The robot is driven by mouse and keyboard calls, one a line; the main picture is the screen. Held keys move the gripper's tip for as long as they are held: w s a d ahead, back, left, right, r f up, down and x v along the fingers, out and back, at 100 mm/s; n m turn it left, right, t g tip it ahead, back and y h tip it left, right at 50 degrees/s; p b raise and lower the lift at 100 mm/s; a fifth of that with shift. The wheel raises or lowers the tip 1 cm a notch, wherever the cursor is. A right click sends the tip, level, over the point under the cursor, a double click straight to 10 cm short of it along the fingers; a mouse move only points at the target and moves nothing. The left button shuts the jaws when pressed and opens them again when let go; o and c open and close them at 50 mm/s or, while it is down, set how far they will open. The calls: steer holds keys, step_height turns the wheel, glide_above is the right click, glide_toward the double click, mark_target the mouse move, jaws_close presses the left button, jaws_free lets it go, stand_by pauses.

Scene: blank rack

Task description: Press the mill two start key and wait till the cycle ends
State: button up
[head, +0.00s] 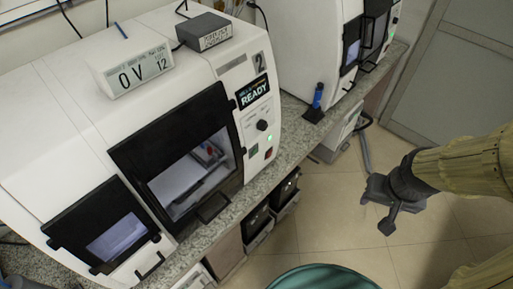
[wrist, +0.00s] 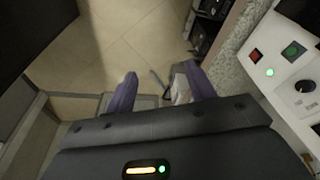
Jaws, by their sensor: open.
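Mill two (head: 205,45) is a white machine marked "2" on the counter in the head view. Its screen (head: 253,91) reads READY, and a black knob (head: 262,125) and a lit green lamp (head: 269,138) are below it. In the wrist view, its panel at the right shows a green key (wrist: 292,49), probably the start key, beside a red key (wrist: 255,55). The door window (head: 190,170) looks closed. My gripper (head: 375,214) is open and empty over the floor, right of the mill and apart from the panel. Its fingers (wrist: 158,86) also show in the wrist view.
A second white machine (head: 305,50) stands farther along the granite counter (head: 292,135). A blue item in a black stand (head: 316,108) is between them. Dark boxes (head: 257,220) sit below the counter. The tiled floor (head: 325,215) around my gripper is mostly clear.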

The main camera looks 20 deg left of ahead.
stand_by(0.4)
jaws_close()
stand_by(1.6)
